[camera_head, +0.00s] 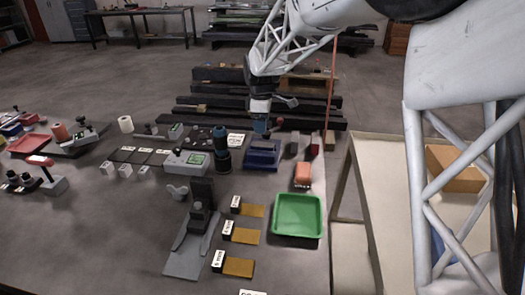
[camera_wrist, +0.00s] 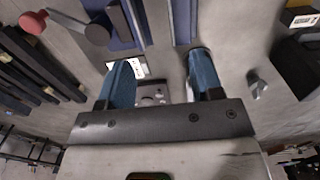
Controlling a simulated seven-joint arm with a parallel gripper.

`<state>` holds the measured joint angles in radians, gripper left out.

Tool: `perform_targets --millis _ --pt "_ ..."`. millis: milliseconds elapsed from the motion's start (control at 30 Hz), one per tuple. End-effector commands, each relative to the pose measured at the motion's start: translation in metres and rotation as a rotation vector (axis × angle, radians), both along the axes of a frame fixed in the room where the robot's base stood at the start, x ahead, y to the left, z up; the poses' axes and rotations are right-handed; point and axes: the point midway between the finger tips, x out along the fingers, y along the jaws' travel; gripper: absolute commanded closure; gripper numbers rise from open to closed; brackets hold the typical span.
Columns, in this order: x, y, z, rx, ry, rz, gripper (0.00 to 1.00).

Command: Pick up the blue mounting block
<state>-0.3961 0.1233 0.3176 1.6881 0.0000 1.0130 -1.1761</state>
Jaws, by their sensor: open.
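The blue mounting block (camera_head: 263,153) sits on the grey table, right of the middle of the head view. In the wrist view, blue parts (camera_wrist: 183,22) with a grey strip between them show at the top edge, cut off by the frame. My gripper (camera_head: 261,126) hangs just above and behind the block in the head view. In the wrist view, its two blue fingers (camera_wrist: 160,78) stand apart with nothing held between them. I cannot tell the exact gap between fingertips and block.
A green tray (camera_head: 298,215) and an orange-red block (camera_head: 303,175) lie to the front right. Dark beams (camera_head: 250,105) lie behind.

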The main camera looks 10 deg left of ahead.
Motion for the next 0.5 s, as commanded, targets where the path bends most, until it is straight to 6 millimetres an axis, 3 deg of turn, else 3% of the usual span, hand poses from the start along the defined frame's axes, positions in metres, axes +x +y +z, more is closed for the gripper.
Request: perform_targets --millis 500 --pt "0.000 -0.001 -0.025 0.000 -0.001 -0.001 0.40"
